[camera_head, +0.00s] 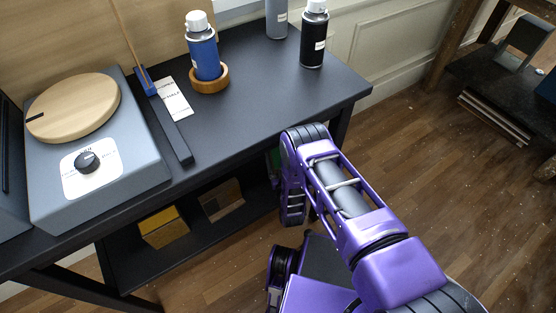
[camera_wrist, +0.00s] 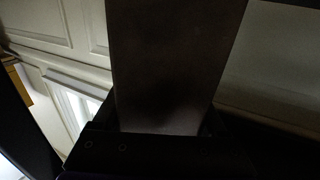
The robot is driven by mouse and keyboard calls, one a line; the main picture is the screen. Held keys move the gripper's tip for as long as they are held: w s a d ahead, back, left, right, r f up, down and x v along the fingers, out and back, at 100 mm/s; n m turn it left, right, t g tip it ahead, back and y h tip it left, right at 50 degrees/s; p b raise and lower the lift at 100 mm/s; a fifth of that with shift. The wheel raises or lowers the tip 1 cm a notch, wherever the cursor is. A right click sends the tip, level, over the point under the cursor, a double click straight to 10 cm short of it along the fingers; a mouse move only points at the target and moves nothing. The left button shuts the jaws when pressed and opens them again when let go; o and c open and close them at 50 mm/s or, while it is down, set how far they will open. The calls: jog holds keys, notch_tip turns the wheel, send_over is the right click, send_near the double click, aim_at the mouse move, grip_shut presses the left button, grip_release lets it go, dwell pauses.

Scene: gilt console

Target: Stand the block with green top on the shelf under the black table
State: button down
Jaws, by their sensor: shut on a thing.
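The black table (camera_head: 262,100) fills the upper left of the head view, with a dark shelf (camera_head: 205,238) beneath it. My gripper (camera_wrist: 165,132) is shut on a dark, flat-sided block (camera_wrist: 172,65), which fills the middle of the dim wrist view. In the head view my arm reaches down at the table's right front edge and hides the fingers. A small green patch (camera_head: 273,158) shows beside my wrist, just under the tabletop; it looks like the block's green top, mostly hidden. The block's lower end and any contact with the shelf cannot be seen.
A yellow box (camera_head: 163,228) and a brown box (camera_head: 222,200) sit on the shelf, left of my wrist. The shelf looks clear between the brown box and my wrist. A table leg (camera_head: 339,128) stands close behind my arm. Bottles and a scale-like device (camera_head: 95,150) are on top.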

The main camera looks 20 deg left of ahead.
jog(key=shift+f, duration=0.7)
jog(key=shift+f, duration=0.1)
grip_release()
jog(key=shift+f, duration=0.1)
